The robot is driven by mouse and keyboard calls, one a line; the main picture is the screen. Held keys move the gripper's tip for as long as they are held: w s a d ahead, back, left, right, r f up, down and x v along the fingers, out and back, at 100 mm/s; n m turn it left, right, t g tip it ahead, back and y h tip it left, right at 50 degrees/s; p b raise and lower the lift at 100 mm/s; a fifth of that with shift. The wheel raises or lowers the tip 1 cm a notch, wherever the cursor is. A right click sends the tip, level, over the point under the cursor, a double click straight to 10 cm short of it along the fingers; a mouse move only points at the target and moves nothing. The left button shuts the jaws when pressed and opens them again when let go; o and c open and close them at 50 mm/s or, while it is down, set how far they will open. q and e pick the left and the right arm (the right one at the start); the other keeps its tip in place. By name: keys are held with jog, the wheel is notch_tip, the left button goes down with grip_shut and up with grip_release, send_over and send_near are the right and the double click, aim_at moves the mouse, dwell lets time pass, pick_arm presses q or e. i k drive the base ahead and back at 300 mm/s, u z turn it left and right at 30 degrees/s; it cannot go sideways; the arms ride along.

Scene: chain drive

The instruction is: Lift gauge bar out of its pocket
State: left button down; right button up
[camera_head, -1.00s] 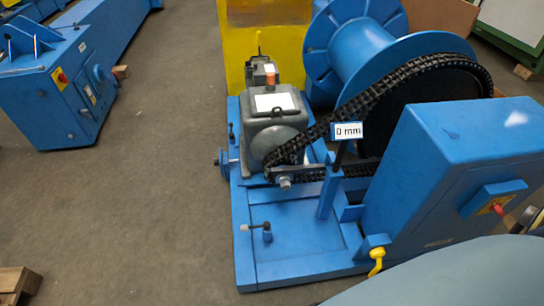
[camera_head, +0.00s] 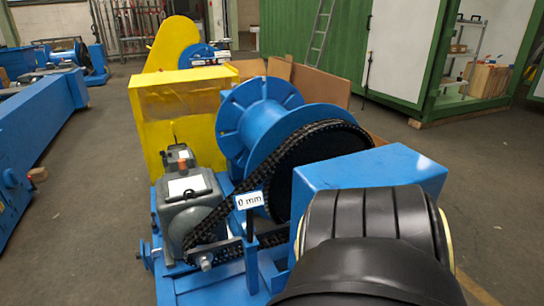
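The gauge bar cannot be made out for sure in the head view. The blue chain drive machine stands at the centre, with a black chain (camera_head: 262,172) running from the grey gearbox (camera_head: 188,205) up around the large wheel beside the blue drum (camera_head: 262,118). A white sign reading "0 mm" (camera_head: 249,200) stands on a dark post in front of the chain. A black and grey part of my own arm covers the lower right and hides the front of the machine. Neither gripper shows.
A blue box housing (camera_head: 370,168) stands right of the chain. A yellow guard (camera_head: 175,115) stands behind the gearbox. A long blue frame (camera_head: 45,130) lies at the left, with open floor between. A green and white container with a ladder (camera_head: 322,28) stands at the back.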

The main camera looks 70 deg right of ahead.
aim_at(247, 202)
jog(key=k, duration=0.35)
jog(key=z, duration=0.95)
